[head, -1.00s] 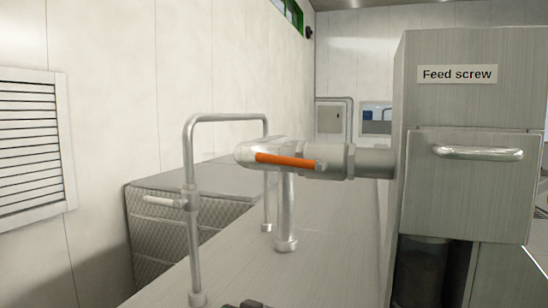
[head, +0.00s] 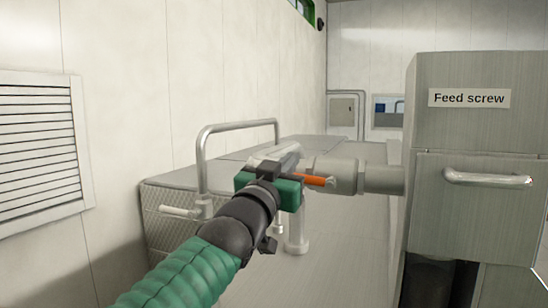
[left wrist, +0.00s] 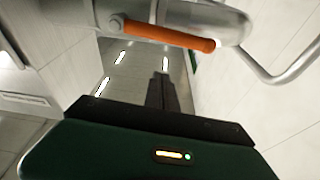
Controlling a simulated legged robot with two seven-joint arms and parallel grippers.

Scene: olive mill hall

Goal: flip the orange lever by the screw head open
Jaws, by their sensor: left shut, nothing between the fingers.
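The orange lever (head: 317,181) lies along the side of the metal pipe fitting in the head view, and my left gripper hides much of it. In the left wrist view the whole lever (left wrist: 168,35) crosses the top of the picture, lying along the pipe. My left gripper (head: 268,167) is in front of the pipe's rounded end. Its dark fingers (left wrist: 163,88) are shut and empty, pointing up past the lever. A gap shows between them and the lever in the wrist view; contact is not seen. My right gripper is not in view.
The pipe (head: 383,179) runs right into a grey cabinet labelled "Feed screw" (head: 469,98), which has a bar handle (head: 487,178). A bent tube rail (head: 203,150) stands left of the lever. A louvred vent (head: 40,150) is on the left wall.

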